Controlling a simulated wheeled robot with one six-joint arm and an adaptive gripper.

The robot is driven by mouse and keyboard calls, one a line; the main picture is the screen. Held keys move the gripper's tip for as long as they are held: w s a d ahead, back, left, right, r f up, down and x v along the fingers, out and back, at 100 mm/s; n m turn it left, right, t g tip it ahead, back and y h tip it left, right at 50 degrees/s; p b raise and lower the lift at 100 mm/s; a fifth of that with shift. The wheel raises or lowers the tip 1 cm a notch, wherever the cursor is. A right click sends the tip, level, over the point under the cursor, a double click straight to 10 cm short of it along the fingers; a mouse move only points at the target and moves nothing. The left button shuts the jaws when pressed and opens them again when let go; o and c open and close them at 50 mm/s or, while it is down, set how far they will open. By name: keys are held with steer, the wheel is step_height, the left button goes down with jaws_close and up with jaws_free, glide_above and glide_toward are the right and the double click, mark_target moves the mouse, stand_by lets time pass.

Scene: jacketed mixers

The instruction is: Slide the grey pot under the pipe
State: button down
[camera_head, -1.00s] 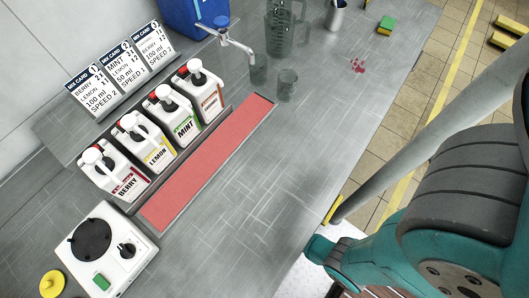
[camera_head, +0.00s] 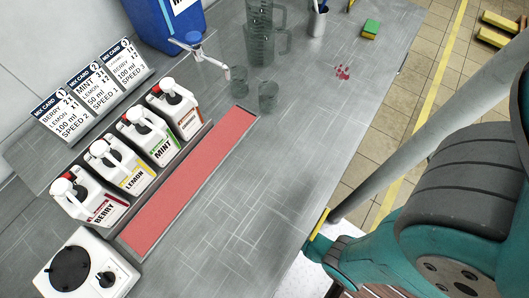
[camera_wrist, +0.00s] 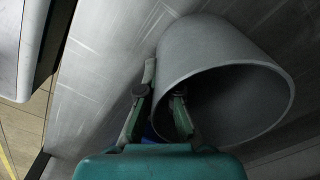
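A large grey pot (camera_wrist: 225,42) lies across the upper right of the wrist view, its round mouth facing the camera and its inside dark. My gripper (camera_wrist: 160,94) is at the pot's left rim. One finger appears outside the wall and the other inside the mouth. A small gap shows between the fingertips, and I cannot tell whether they press on the wall. The head view shows neither the pot nor my gripper.
On the counter stand several labelled jugs (camera_head: 123,163) by a red strip (camera_head: 185,187), a white device with a black disc (camera_head: 83,268), clear beakers (camera_head: 268,93) and a clear pitcher (camera_head: 262,45). A green-yellow sponge (camera_head: 371,28) lies far right. The counter's middle front is clear.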

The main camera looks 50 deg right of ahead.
steer(key=shift+w+d+r, duration=0.1)
steer(key=shift+w, duration=0.3)
steer(key=c, duration=1.2)
jaws_free()
steer(key=shift+w, duration=0.1)
steer(key=shift+c, duration=0.2)
steer(key=shift+r, duration=0.5)
steer(key=shift+s+r, duration=0.25)
steer(key=shift+r, duration=1.45)
steer(key=shift+s+r, duration=0.2)
steer(key=shift+r, duration=1.5)
